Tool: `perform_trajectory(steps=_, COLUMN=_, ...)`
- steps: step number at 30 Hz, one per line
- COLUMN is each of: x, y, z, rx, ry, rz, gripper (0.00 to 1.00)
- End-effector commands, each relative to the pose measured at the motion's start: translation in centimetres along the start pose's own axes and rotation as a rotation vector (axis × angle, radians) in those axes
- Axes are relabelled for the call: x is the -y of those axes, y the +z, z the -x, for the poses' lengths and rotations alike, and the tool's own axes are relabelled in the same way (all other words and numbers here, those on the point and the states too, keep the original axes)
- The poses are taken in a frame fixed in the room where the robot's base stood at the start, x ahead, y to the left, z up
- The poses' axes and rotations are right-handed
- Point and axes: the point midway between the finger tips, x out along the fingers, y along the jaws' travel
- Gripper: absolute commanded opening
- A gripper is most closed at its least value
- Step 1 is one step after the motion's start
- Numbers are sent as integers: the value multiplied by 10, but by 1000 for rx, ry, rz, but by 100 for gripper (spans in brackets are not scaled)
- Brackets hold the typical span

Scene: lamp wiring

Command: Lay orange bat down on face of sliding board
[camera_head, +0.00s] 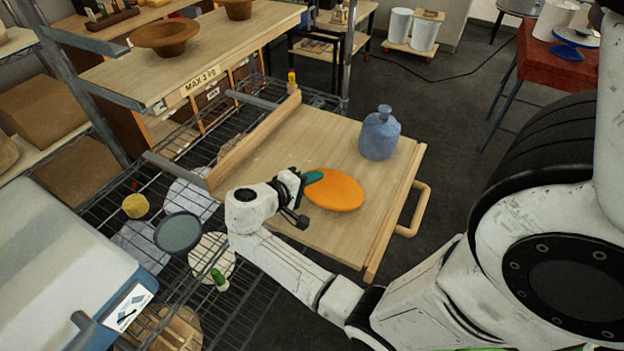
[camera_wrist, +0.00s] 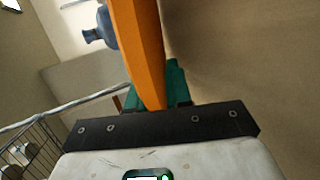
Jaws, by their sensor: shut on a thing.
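The orange bat (camera_head: 335,190) is a flat round disc held low over the sliding board, its broad side roughly level with the board. The sliding board (camera_head: 260,165) is pale wood with a raised strip along its left edge and a handle at its right. My gripper (camera_head: 312,178) is shut on the bat's left edge with its green fingers. In the wrist view the bat (camera_wrist: 138,45) shows edge-on between the green fingers, alongside the tan board face (camera_wrist: 240,60). I cannot tell whether the bat touches the board.
A blue bottle (camera_head: 379,134) stands on the board behind the bat, also showing in the wrist view (camera_wrist: 97,30). A wire shelf with plates lies left of the board. A wooden shelf (camera_head: 215,50) with bowls is behind. The board's front right is clear.

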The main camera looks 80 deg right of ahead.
Motion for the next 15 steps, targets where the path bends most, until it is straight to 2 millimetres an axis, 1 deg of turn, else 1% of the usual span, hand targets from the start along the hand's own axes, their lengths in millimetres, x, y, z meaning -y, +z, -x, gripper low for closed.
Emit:
perform_trajectory(steps=8, x=1, y=0, z=0, rx=0, ry=0, rz=0, gripper=0)
perform_trajectory(steps=9, x=1, y=0, z=0, rx=0, ry=0, rz=0, gripper=21)
perform_trajectory(steps=15, x=1, y=0, z=0, rx=0, ry=0, rz=0, gripper=40)
